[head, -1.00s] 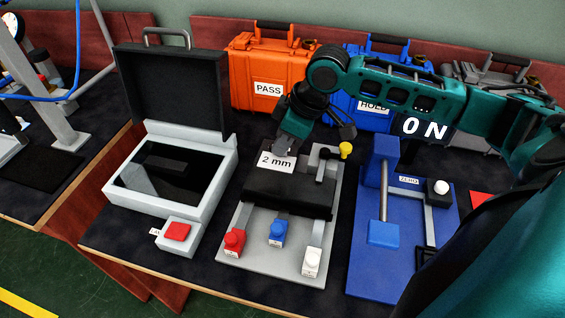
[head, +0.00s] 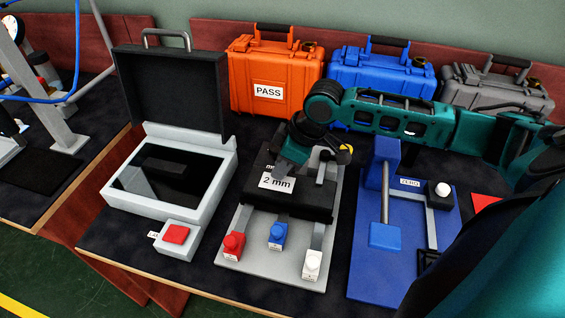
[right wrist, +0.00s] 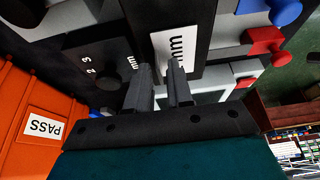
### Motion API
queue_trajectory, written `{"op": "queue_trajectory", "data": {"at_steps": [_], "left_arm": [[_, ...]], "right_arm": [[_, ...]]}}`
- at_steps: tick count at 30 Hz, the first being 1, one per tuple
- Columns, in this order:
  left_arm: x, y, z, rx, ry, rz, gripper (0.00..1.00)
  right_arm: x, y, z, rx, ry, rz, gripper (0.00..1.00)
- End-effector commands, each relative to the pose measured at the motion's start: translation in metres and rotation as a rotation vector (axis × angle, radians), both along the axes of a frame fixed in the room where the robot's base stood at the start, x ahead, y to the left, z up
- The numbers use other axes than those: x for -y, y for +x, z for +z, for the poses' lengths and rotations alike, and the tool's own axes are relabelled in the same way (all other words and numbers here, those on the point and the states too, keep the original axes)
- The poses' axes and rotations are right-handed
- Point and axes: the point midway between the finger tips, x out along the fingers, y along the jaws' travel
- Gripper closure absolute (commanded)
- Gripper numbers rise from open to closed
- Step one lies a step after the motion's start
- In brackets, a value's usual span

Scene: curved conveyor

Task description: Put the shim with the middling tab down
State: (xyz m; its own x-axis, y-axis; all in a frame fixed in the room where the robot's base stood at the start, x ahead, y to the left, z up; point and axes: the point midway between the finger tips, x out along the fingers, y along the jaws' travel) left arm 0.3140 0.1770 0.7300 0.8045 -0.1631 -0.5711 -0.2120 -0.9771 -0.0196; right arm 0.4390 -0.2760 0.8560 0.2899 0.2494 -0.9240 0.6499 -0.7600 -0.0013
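My right gripper (head: 288,166) is over the grey fixture plate (head: 262,262). Dark parts blend, so the shim's outline is unclear. Behind it is a black piece with white "2", "3" and "mm" marks (right wrist: 95,62). My left gripper is not in view.
Red (head: 233,245), blue (head: 277,235) and white (head: 312,265) knobs stand along the fixture's front. A blue gauge stand (head: 370,275) is right of it. A black-lidded box (head: 205,200) and red button (head: 176,234) are left. Orange (head: 265,70) and blue (head: 375,75) cases stand behind.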

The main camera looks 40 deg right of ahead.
Motion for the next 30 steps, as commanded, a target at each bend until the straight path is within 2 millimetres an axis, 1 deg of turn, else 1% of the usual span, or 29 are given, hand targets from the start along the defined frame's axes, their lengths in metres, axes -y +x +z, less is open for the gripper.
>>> {"op": "queue_trajectory", "data": {"at_steps": [1,2,11,14,24,27,30], "left_arm": [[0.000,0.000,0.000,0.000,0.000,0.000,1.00],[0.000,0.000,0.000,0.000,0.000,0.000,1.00],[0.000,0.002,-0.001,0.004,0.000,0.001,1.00],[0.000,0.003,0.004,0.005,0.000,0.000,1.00],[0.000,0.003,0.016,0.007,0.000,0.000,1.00],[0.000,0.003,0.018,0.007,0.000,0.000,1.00],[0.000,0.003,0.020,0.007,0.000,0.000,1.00]], "right_arm": [[0.000,0.000,0.000,0.000,0.000,0.000,0.74],[0.000,0.000,0.000,0.001,-0.001,0.000,0.71],[0.000,0.000,0.004,0.002,-0.001,0.000,0.71],[0.004,-0.003,0.015,0.003,-0.001,-0.001,0.71],[0.022,-0.024,0.081,0.002,-0.003,-0.002,0.71],[0.026,-0.029,0.097,0.000,-0.003,-0.001,0.71],[0.029,-0.032,0.107,0.000,-0.002,-0.002,0.71]]}}
